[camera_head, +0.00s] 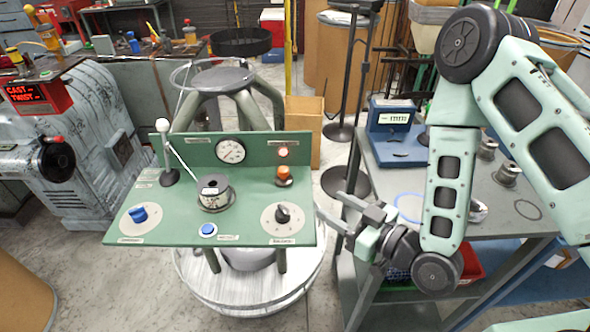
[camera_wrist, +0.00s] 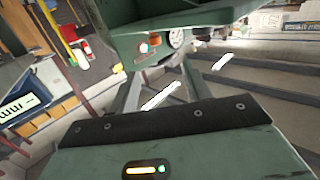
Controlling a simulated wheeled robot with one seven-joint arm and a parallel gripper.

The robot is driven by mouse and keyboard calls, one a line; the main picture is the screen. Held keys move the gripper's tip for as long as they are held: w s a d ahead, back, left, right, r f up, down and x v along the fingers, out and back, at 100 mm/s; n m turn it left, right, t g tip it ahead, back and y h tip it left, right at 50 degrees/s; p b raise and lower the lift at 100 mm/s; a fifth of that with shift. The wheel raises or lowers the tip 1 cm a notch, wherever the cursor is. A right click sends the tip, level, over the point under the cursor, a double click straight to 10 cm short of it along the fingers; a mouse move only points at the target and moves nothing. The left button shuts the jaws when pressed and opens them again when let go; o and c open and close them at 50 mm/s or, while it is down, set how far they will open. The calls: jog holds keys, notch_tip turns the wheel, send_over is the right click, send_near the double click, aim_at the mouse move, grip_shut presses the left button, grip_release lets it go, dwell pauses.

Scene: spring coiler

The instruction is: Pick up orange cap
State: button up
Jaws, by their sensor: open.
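The orange cap (camera_head: 284,172) sits on a dark round base at the right of the green control panel (camera_head: 130,228), below a small red lamp and right of the dial gauge. In the wrist view a small orange spot, probably the cap (camera_wrist: 143,48), shows on the green panel near the gauge. My gripper (camera_head: 328,204) is open and empty. It is just off the panel's right edge, to the right of and nearer than the cap, and apart from it.
The panel also carries a spool (camera_head: 214,193), a white-knobbed lever (camera_head: 163,126), a blue knob (camera_head: 138,214), a blue button (camera_head: 208,230) and a black knob (camera_head: 283,214). A grey workbench (camera_head: 510,207) with a blue scale (camera_head: 392,132) stands at right. A black stand (camera_head: 349,180) is behind my gripper.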

jog(key=b, duration=1.1)
send_near(287, 172)
jog(key=shift+w+a+f, duration=0.25)
jog(key=shift+a+f, duration=0.2)
jog(key=shift+a, duration=0.15)
jog(key=x, duration=0.2)
jog(key=p+x, duration=0.1)
jog(key=x, duration=0.1)
jog(key=shift+r, duration=0.35)
jog(key=shift+w+d+p+x, duration=0.1)
jog(key=shift+p+x, duration=0.15)
jog(key=shift+x, duration=1.3)
jog(key=shift+w+d+p+x, duration=0.15)
jog(key=shift+p+x, duration=0.1)
jog(key=shift+x, duration=1.3)
grip_shut()
jog(key=shift+w+a, duration=0.1)
